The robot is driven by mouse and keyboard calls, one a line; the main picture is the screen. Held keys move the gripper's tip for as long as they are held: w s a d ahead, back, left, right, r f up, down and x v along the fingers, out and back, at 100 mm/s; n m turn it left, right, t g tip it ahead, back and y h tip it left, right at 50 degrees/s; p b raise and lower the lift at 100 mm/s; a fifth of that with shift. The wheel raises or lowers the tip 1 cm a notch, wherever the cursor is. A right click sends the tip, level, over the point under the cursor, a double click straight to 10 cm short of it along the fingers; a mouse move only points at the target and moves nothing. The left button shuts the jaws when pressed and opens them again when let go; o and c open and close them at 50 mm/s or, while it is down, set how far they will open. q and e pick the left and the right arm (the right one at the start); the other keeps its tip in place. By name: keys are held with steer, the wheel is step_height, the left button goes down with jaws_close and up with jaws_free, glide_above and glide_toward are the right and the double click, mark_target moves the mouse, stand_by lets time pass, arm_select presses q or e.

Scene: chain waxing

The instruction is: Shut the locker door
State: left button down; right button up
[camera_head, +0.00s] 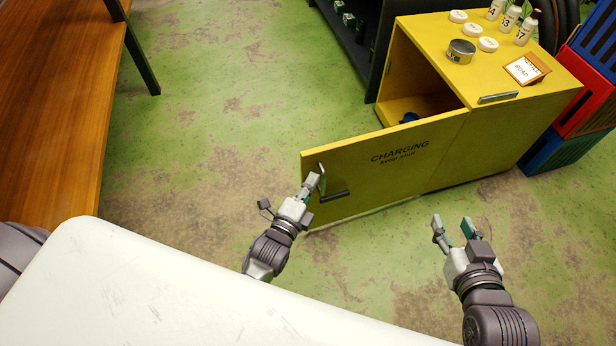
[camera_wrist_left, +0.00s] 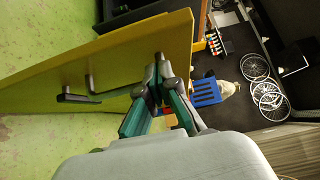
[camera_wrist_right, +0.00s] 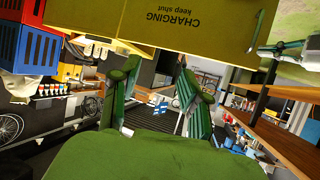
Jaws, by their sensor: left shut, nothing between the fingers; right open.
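The yellow locker (camera_head: 500,115) stands at the right with its door (camera_head: 400,155) swung wide open to the left. The door's outer face reads "CHARGING keep shut" and has a dark handle (camera_head: 335,194) near its free edge. My left gripper (camera_head: 311,182) is shut and empty in front of the door's free end, beside the handle; I cannot tell if it touches. The left wrist view shows the door (camera_wrist_left: 130,60) behind the closed fingertips, with the handle (camera_wrist_left: 80,97) to their left. My right gripper (camera_head: 455,228) is open and empty, in front of the locker, apart from it.
A wooden bench (camera_head: 60,90) is at left. Green floor (camera_head: 210,130) between them is clear.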

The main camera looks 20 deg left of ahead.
steer(key=shift+w+a+r+t, duration=0.2)
steer(key=shift+w+r+t, duration=0.15)
steer(key=shift+r, duration=0.2)
steer(key=shift+w+a+r+t, duration=0.15)
steer(key=shift+w+r+t, duration=0.15)
steer(key=shift+r, duration=0.2)
